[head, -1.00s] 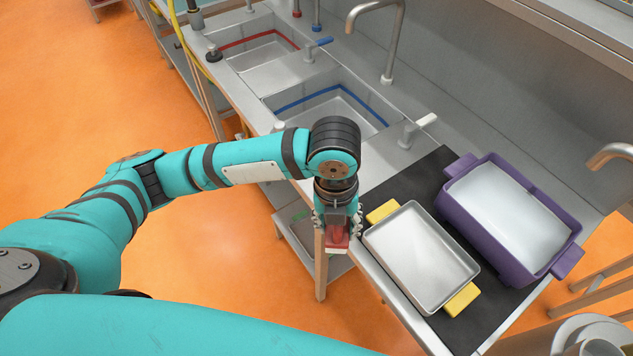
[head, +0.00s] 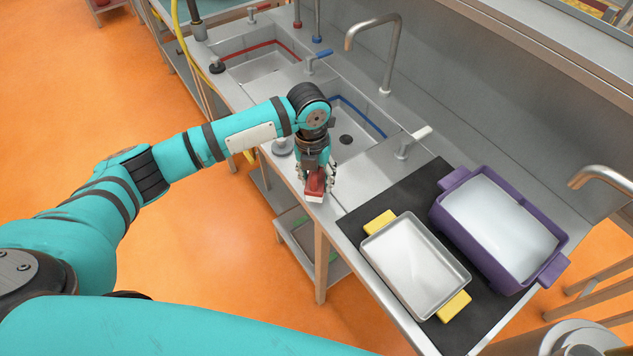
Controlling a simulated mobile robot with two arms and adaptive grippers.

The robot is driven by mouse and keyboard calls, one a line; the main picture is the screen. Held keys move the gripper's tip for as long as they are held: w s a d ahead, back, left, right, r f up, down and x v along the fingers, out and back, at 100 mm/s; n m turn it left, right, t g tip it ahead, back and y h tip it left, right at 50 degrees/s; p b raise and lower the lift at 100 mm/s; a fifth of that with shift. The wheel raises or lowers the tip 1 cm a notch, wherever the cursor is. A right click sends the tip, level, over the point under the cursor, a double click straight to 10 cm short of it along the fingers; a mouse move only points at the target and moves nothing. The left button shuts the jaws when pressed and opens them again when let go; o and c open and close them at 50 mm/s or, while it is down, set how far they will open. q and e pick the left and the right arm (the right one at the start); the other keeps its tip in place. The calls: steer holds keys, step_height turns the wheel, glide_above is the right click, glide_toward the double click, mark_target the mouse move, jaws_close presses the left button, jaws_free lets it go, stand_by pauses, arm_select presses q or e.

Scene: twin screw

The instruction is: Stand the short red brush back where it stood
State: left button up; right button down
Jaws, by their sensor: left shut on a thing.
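My left gripper (head: 317,180) is shut on the short red brush (head: 315,187), which has a red body and a pale lower part. It holds the brush near the front edge of the steel counter, in front of the blue-rimmed sink (head: 358,112). I cannot tell whether the brush touches the counter. The gripper hides part of the brush. My right gripper is not in view.
A black mat (head: 364,222) lies to the right, bearing a metal tray with yellow handles (head: 412,268) and a purple tub (head: 553,240). A red-rimmed sink (head: 262,62) is at the left. Taps (head: 390,50) stand behind. Bare counter lies between gripper and mat.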

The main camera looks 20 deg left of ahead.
mark_target(317, 187)
arm_select(q)
step_height(317, 187, down, 3)
steer(key=shift+s+f+p, duration=0.1)
steer(key=shift+s+p, duration=0.05)
steer(key=shift+p, duration=0.5)
steer(key=shift+f, duration=0.15)
steer(key=o, duration=1.1)
steer(key=shift+r, duration=0.2)
steer(key=r+b, duration=0.1)
steer(key=r, duration=0.2)
steer(key=r+b, duration=0.1)
steer(key=r, duration=0.3)
steer(key=r+b, duration=0.1)
steer(key=r, duration=0.2)
steer(key=shift+a+r, duration=0.25)
steer(key=shift+a, duration=0.1)
steer(key=shift+r, duration=0.65)
